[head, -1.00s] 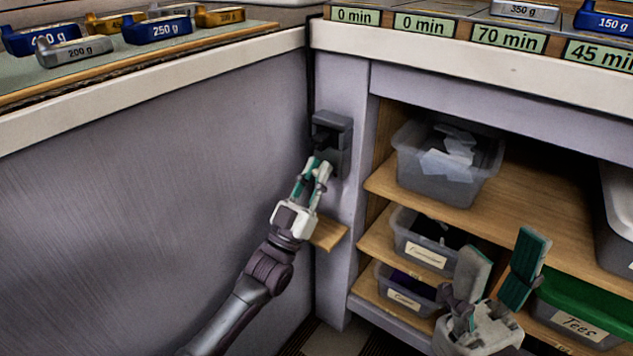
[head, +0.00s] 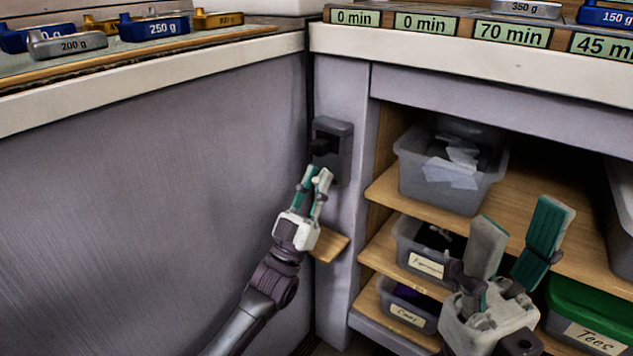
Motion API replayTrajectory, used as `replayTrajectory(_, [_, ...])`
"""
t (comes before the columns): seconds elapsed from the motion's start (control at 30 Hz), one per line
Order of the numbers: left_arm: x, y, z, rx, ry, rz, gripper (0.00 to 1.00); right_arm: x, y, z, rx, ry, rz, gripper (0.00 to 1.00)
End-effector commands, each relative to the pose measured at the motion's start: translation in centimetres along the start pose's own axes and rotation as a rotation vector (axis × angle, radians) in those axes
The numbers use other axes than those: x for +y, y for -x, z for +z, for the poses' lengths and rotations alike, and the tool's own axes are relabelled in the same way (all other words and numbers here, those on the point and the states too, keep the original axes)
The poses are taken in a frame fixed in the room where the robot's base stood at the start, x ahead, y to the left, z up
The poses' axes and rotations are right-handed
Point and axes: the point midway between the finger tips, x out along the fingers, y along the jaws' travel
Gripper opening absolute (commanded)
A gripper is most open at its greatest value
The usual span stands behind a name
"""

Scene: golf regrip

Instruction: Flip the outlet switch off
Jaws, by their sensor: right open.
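The outlet (head: 333,135) is a dark grey box on the narrow grey panel at the inner corner of the counters. Its dark switch or plug (head: 321,147) sticks out to the left; whether it is on or off I cannot tell. My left gripper (head: 319,172) is just below the outlet, pointing up, its fingertips close under the protruding part. Its fingers look slightly apart, with nothing seen between them; contact with the outlet is unclear. My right gripper (head: 517,222) is open and empty at the lower right, in front of the shelves.
A small wooden ledge (head: 329,245) sits beside my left gripper. Shelves at right hold a clear bin (head: 450,180), labelled bins (head: 425,262) and a green-lidded Tees box (head: 588,310). Weights (head: 154,27) stand on the left counter. The left panel's front is clear.

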Motion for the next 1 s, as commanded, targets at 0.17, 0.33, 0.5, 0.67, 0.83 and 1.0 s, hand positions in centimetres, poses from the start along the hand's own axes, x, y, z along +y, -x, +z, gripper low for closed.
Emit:
replayTrajectory(0.17, [0.0, 0.1, 0.1, -0.002, 0.000, 0.000, 0.46, 0.0, 0.0, 0.0, 0.000, 0.000, 0.000, 0.55])
replayTrajectory(0.33, [0.0, 0.0, 0.0, -0.001, 0.000, 0.000, 0.46, 0.0, 0.0, 0.0, 0.000, 0.000, 0.000, 0.55])
replayTrajectory(0.5, [0.0, 0.5, 0.1, -0.002, 0.000, 0.000, 0.46, 0.0, 0.0, 0.0, -0.001, 0.000, 0.001, 0.55])
replayTrajectory(0.67, [0.0, 3.0, 0.1, -0.005, -0.001, -0.001, 0.46, 0.0, 0.0, 0.0, -0.001, 0.000, 0.001, 0.55])
replayTrajectory(0.83, [0.0, 6.8, 0.1, -0.006, -0.001, -0.002, 0.46, 0.0, 0.0, 0.0, -0.001, 0.000, 0.000, 0.55])
replayTrajectory(1.0, [0.0, 9.9, 0.1, -0.005, -0.001, -0.001, 0.46, 0.0, 0.0, 0.0, -0.001, 0.000, 0.000, 0.55])
